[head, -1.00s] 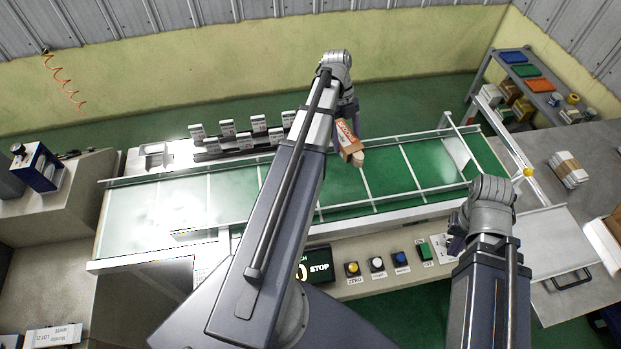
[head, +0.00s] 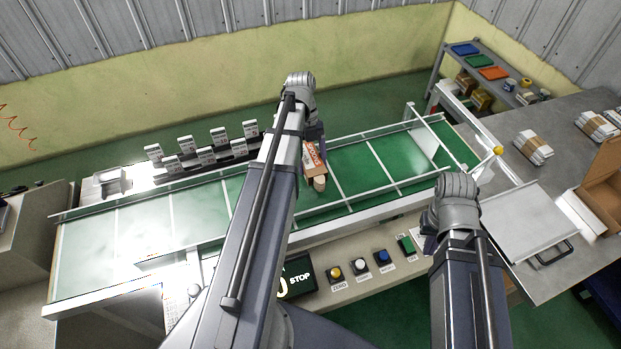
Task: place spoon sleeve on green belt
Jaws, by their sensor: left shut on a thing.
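The spoon sleeve (head: 314,158) is a small orange-and-white wrapper with a pale wooden end sticking out of its lower end. My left gripper (head: 312,135) is shut on it, over the middle of the green belt (head: 358,172); the arm partly hides the fingers. I cannot tell whether the sleeve touches the belt. The belt is divided by white cross bars and has rails along both sides. My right gripper (head: 430,225) is near the belt's front right side, its fingers mostly hidden by its wrist.
Several white dispensers (head: 205,152) stand behind the belt at left. A STOP display (head: 297,277) and a row of buttons (head: 360,265) are in front. A metal tray (head: 520,222), paper bundles (head: 533,148) and a cardboard box (head: 603,185) lie on the right.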

